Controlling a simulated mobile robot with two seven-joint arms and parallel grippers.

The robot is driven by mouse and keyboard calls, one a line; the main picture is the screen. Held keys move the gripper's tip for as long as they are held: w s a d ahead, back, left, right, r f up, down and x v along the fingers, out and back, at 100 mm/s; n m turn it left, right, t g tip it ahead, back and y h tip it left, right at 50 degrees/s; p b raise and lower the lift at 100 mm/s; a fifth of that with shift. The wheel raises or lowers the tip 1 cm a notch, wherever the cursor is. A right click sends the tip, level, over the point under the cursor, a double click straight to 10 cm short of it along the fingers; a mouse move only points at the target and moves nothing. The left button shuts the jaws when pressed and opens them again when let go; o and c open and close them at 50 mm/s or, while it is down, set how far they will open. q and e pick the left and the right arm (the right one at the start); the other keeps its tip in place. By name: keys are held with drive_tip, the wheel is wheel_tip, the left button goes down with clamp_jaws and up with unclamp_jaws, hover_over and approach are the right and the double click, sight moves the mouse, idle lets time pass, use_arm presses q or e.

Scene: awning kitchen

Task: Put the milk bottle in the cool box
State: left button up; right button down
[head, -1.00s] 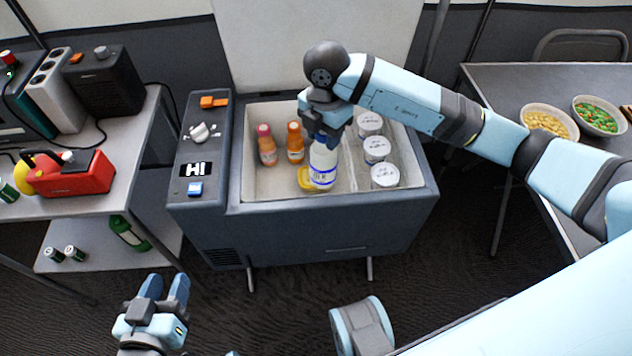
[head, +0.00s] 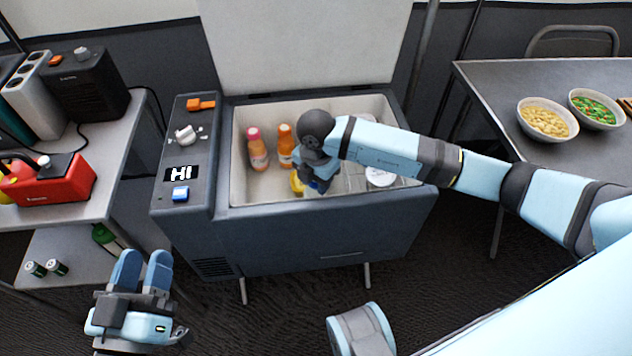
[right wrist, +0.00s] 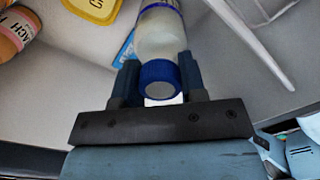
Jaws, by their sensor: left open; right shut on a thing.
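The milk bottle (right wrist: 160,35), white with a blue cap, shows in the right wrist view between the fingers of my right gripper (right wrist: 160,85), which is shut on it near the cap. In the head view my right gripper (head: 316,184) is down inside the open cool box (head: 290,232), and my arm hides the bottle there. Whether the bottle touches the box floor cannot be told. My left gripper (head: 140,272) is open and empty, low at the left in front of the box.
Two orange-toned bottles (head: 257,150) (head: 286,146) stand in the cool box's left part. A yellow item (head: 296,183) lies close to my right gripper. White-lidded tubs (head: 380,177) stand at the right behind a divider. The raised lid (head: 310,45) is behind. Tables flank the box.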

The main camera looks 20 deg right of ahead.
drive_tip(key=shift+f, duration=0.1)
drive_tip(key=c, duration=0.7)
unclamp_jaws()
use_arm(q)
drive_tip(key=shift+s+r, duration=0.1)
drive_tip(key=shift+r, duration=0.2)
